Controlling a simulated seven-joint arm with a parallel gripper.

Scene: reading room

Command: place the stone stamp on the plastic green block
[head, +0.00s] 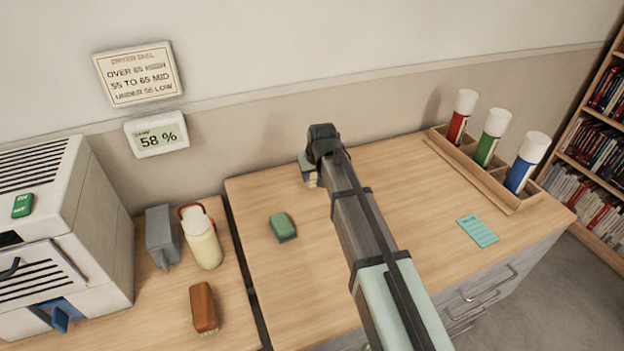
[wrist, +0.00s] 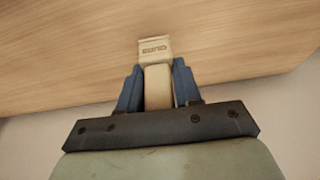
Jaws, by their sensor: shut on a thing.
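The plastic green block (head: 283,227) lies on the wooden desktop in the head view, left of and nearer than my gripper (head: 309,169). My gripper is over the back part of the desktop near the wall. In the wrist view its two blue fingers (wrist: 157,72) are shut on the beige stone stamp (wrist: 158,87). A beige face with dark lettering (wrist: 154,47) shows just beyond the fingertips; I cannot tell whether it is part of the stamp. In the head view my arm and gripper hide most of the stamp. Whether it touches the desktop is unclear.
A tray (head: 513,206) with red, green and blue white-capped tubes stands at right. A teal card (head: 478,231) lies in front of it. Desktop around the green block is clear.

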